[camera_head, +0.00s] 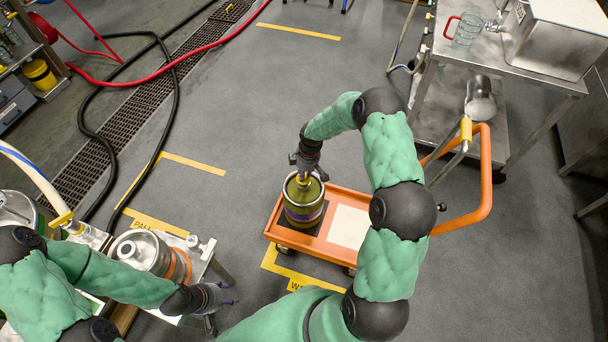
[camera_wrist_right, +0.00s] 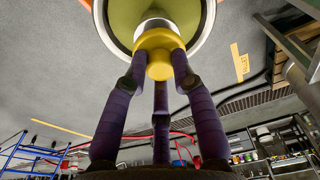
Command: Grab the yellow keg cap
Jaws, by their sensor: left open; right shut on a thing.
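The yellow keg cap (camera_head: 303,180) is at the top centre of a green keg (camera_head: 304,215) with a steel rim. The keg stands on an orange cart (camera_head: 347,257). My right gripper (camera_head: 304,170) is over the keg, its fingers shut on the cap. In the right wrist view the purple fingers (camera_wrist_right: 155,68) close around the yellow cap (camera_wrist_right: 158,42), which still appears to be at the keg's centre fitting. I cannot tell if it is seated or lifted. My left gripper (camera_head: 222,300) is open and empty at the lower left, beside a metal stand.
The orange cart handle (camera_head: 484,185) is at the right. A steel table (camera_head: 525,60) holds a glass mug (camera_head: 467,28) and a metal box. Hoses cross the floor at the upper left.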

